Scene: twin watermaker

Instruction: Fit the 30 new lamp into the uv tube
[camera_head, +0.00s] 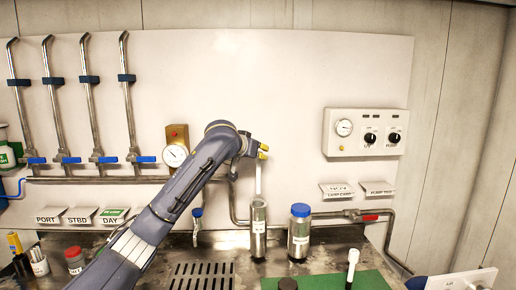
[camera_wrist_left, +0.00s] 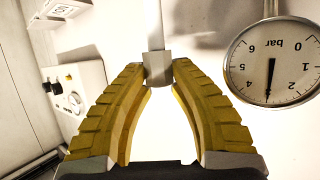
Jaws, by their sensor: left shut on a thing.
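My left gripper (camera_head: 262,152) is shut on the white lamp (camera_head: 259,178) by its upper end. The lamp hangs upright below the fingers. Its lower end meets the top of the open metal uv tube (camera_head: 258,236); I cannot tell how far inside it is. In the left wrist view, the yellow fingers (camera_wrist_left: 158,85) grip the lamp's grey end cap (camera_wrist_left: 157,68), and the white glass runs away from it. The right gripper is not in view.
A blue-capped metal bottle (camera_head: 300,236) stands close right of the tube. A green mat (camera_head: 378,280) lies in front, with a dark, white-topped piece (camera_head: 352,264) upright on it. A gauge (camera_head: 175,155) and control box (camera_head: 365,132) are on the wall. A drain grille (camera_head: 202,275) is left.

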